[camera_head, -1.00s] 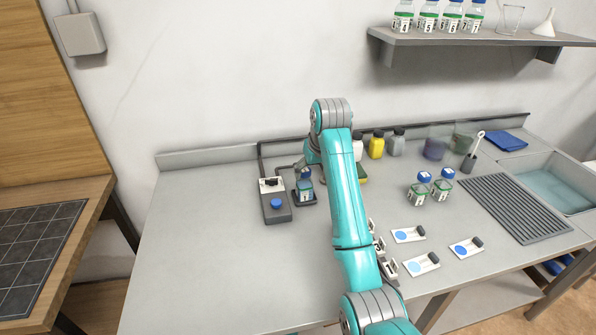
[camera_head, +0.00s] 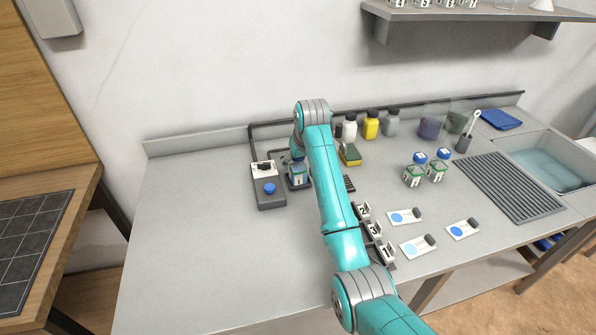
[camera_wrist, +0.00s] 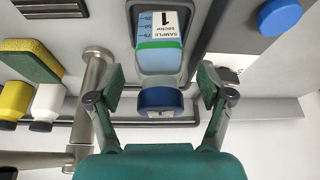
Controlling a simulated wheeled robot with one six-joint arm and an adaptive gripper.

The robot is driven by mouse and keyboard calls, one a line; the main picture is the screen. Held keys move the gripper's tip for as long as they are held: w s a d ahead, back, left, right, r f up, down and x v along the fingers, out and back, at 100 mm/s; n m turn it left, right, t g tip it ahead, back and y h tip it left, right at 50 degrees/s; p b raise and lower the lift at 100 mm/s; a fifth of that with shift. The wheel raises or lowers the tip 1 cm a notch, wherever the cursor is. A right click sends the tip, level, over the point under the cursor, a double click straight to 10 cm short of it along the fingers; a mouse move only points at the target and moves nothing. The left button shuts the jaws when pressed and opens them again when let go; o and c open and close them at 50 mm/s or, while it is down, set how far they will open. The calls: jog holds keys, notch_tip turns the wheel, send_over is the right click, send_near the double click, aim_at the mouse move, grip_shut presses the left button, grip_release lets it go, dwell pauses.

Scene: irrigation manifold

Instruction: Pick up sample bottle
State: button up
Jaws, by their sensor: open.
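The sample bottle (camera_wrist: 158,60) has clear walls, blue contents, a label reading "SAMPLE 1", a green band and a dark blue cap. In the wrist view my gripper (camera_wrist: 162,88) is open, with one finger pad on each side of the bottle near its cap and gaps on both sides.
Two more blue-capped bottles (camera_head: 414,175) stand right of my arm. A yellow-green sponge (camera_head: 350,155) and several small bottles (camera_head: 371,125) stand behind. White cards (camera_head: 404,217) lie to the right. The left worktop (camera_head: 190,240) is clear.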

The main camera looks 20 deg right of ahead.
jog(key=shift+x, duration=1)
jog(key=c, duration=1.3)
